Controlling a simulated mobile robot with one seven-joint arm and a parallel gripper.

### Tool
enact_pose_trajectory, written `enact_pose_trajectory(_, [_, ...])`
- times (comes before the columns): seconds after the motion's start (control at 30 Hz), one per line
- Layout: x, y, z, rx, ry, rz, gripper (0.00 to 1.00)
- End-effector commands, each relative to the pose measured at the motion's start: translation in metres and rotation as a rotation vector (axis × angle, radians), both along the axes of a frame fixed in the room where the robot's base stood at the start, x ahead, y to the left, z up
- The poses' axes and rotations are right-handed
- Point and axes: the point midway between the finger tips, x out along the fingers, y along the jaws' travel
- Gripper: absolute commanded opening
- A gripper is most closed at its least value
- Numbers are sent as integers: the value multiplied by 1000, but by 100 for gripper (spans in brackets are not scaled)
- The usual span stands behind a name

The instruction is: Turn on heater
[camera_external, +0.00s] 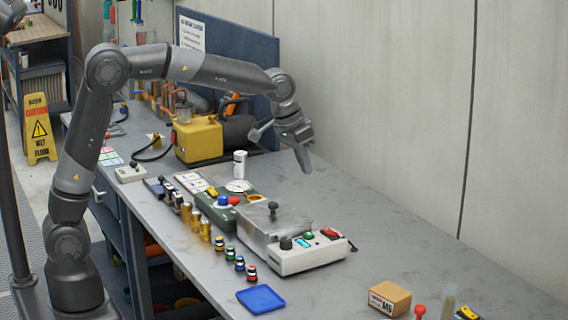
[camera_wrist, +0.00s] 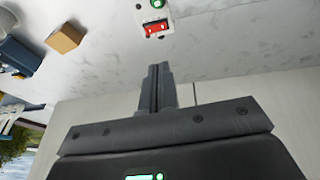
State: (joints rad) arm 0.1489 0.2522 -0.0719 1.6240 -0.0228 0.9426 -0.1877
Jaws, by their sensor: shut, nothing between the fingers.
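A white control box (camera_external: 310,256) sits on the grey workbench, joined to a flat metal plate (camera_external: 270,222); it looks like the heater. Its top has a black knob (camera_external: 286,243), a green button (camera_external: 309,236) and a red rocker switch (camera_external: 331,233). In the wrist view the red switch (camera_wrist: 158,28) and green button (camera_wrist: 157,3) show at the top edge; the rest of the box is cut off. My gripper (camera_external: 307,169) is shut and empty, in the air above and behind the box, apart from it. Its closed fingers (camera_wrist: 157,72) show in the wrist view.
Several small coloured knobs line the front edge near a blue tray (camera_external: 260,299). A cardboard box (camera_external: 389,298) is at the right. A yellow machine (camera_external: 198,138) stands behind. The bench's right rear is clear.

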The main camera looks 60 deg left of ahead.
Motion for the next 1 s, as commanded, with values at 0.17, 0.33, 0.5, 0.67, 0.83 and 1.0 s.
enact_pose_trajectory(0.17, [19,-13,-14,-8,13,-2,0])
enact_pose_trajectory(0.33, [24,-16,-17,-11,16,-2,0])
enact_pose_trajectory(0.5, [24,-16,-17,-11,16,-2,0])
enact_pose_trajectory(0.67, [25,-16,-18,-10,16,-2,0])
enact_pose_trajectory(0.83, [29,-18,-35,-9,20,-2,0])
enact_pose_trajectory(1.0, [39,-21,-67,-9,20,-2,0])
